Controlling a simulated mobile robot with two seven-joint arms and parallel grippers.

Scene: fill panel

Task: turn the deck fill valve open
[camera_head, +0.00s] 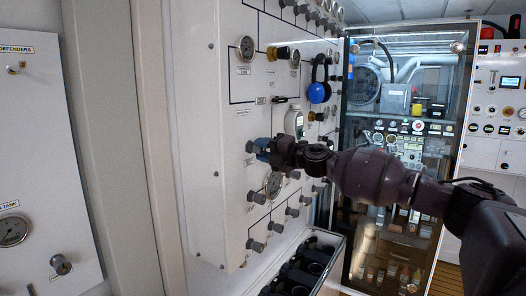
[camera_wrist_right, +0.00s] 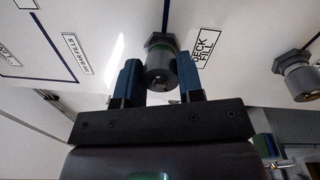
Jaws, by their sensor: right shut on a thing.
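The deck fill valve is a grey round knob (camera_wrist_right: 161,68) with a hex collar on the white panel (camera_head: 207,110). A "DECK FILL" label (camera_wrist_right: 202,46) is printed beside it in the right wrist view. My right gripper (camera_head: 262,147) reaches in from the right, its blue fingers on either side of the knob and shut on it. The fingers (camera_wrist_right: 159,76) also show in the wrist view. In the head view the gripper mostly hides the knob. My left gripper is not in view.
More grey knobs (camera_head: 258,198) sit below on the panel, and another knob (camera_wrist_right: 299,78) is to the right in the wrist view. A blue hanging item (camera_head: 318,92) and gauges (camera_head: 246,47) are above. An open bin (camera_head: 331,250) stands below; a glass cabinet (camera_head: 408,100) stands behind.

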